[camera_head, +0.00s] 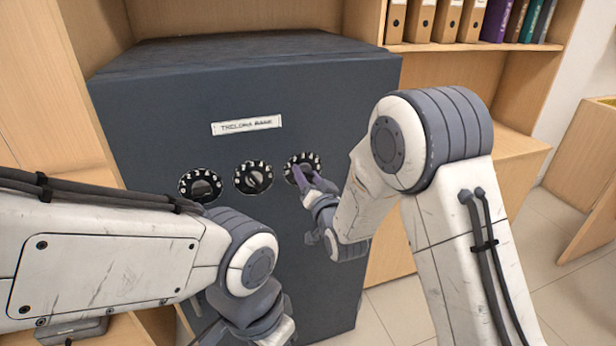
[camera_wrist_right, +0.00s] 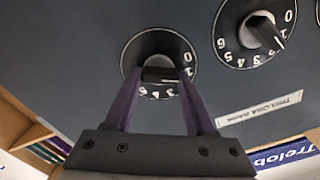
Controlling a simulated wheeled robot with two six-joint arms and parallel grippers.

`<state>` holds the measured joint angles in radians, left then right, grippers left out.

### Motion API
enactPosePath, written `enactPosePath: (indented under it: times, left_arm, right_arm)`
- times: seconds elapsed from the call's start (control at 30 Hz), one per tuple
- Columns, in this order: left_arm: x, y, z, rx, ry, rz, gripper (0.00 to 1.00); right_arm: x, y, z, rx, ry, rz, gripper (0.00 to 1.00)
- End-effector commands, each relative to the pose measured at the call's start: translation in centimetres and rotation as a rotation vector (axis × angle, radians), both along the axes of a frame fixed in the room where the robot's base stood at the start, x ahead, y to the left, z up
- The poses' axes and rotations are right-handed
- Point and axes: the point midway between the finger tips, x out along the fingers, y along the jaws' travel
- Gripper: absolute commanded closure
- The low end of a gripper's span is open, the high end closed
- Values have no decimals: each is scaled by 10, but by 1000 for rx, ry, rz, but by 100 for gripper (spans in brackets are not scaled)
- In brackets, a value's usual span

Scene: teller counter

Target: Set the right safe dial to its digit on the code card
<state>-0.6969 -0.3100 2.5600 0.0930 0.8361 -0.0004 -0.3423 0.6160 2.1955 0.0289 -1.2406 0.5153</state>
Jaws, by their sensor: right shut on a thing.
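The dark grey safe (camera_head: 240,80) has three round black dials with white digits in a row on its front. The right dial (camera_head: 314,160) is partly covered by my right gripper (camera_head: 303,174). In the right wrist view the purple fingers of that gripper (camera_wrist_right: 161,76) are shut on the grey knob of the right dial (camera_wrist_right: 150,42), one on each side. A white mark shows on the knob; which digit it points to is unclear. The left dial (camera_head: 200,185) and middle dial (camera_head: 253,177) are untouched. I see no code card.
A white label (camera_head: 247,125) is on the safe above the dials. My left arm crosses the lower left in front of the safe. Shelves with binders (camera_head: 445,20) stand behind right. Tiled floor (camera_head: 520,250) is open at the right.

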Motion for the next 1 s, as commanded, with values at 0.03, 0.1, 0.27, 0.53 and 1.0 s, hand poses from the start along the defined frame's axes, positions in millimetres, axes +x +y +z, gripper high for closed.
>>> enactPosePath:
  times: [0.03,0.1,0.27,0.53,1.0]
  left_arm:
    - [0,0,0,0,0,0,50]
    - [0,0,0,0,0,0,50]
    - [0,0,0,0,0,0,50]
    - [0,0,-2,0,0,0,50]
    - [0,0,-3,1,1,0,50]
  right_arm:
    - [0,-1,0,0,0,-2,100]
    - [0,-1,0,0,0,-2,22]
    - [0,0,0,-1,-1,-1,15]
    - [-5,-1,0,-1,0,0,15]
    - [-77,-25,4,-3,5,-1,15]
